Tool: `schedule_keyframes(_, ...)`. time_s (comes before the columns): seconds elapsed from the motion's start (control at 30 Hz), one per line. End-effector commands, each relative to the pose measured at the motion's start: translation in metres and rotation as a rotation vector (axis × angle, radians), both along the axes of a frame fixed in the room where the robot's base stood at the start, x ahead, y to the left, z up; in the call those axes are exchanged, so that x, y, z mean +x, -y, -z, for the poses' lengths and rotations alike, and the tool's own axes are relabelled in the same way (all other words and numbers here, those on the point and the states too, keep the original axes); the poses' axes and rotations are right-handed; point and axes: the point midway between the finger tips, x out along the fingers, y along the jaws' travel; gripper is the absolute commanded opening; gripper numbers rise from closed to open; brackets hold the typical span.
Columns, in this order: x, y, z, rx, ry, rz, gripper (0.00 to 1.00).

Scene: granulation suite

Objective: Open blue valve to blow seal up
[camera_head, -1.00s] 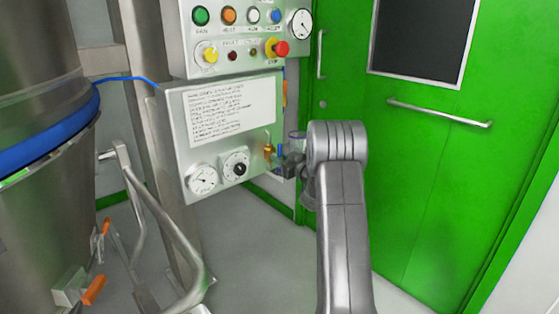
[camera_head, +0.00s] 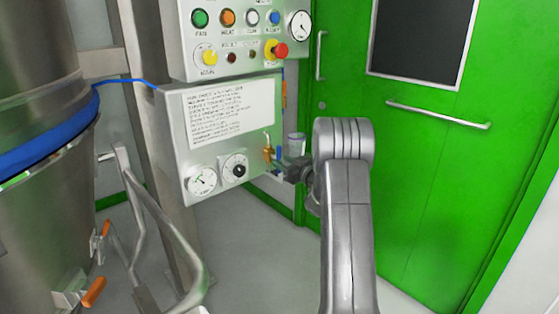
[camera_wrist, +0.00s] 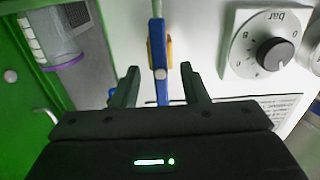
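The blue valve handle (camera_wrist: 157,45) is a slim blue lever in the wrist view, running up and down the picture in front of a yellow-brass body. In the head view the brass valve (camera_head: 267,150) sits at the right edge of the lower grey panel, with a bit of blue beside it. My gripper (camera_wrist: 160,72) is open, with one dark finger on each side of the blue lever. Gaps show between the lever and both fingers. In the head view my gripper (camera_head: 293,169) is at the valve, partly hidden by my arm.
The lower panel (camera_head: 175,110) carries a text sheet, a pressure gauge (camera_head: 202,181) and a black regulator knob (camera_wrist: 276,54) marked bar. A clear cup with a purple rim (camera_wrist: 50,40) is close by. The green door (camera_head: 420,170) stands right; a steel vessel (camera_head: 40,210) stands left.

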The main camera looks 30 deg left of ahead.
Motion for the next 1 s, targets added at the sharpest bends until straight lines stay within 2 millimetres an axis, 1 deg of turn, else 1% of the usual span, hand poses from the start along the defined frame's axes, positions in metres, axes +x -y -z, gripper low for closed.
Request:
schedule_keyframes(0.03, -0.004, 0.012, -0.002, -0.001, -0.002, 0.003, 0.40)
schedule_keyframes(0.1, -0.010, 0.027, -0.003, -0.001, -0.003, 0.003, 0.40)
schedule_keyframes(0.3, -0.027, 0.069, -0.001, -0.002, -0.002, 0.003, 0.40)
schedule_keyframes(0.4, -0.034, 0.084, -0.001, -0.001, -0.002, 0.003, 0.40)
schedule_keyframes(0.5, -0.039, 0.095, -0.001, -0.001, 0.000, 0.002, 0.40)
schedule_keyframes(0.67, -0.042, 0.102, 0.000, -0.002, -0.001, 0.000, 0.40)
schedule_keyframes(1.0, -0.042, 0.102, 0.001, -0.001, 0.000, -0.001, 0.40)
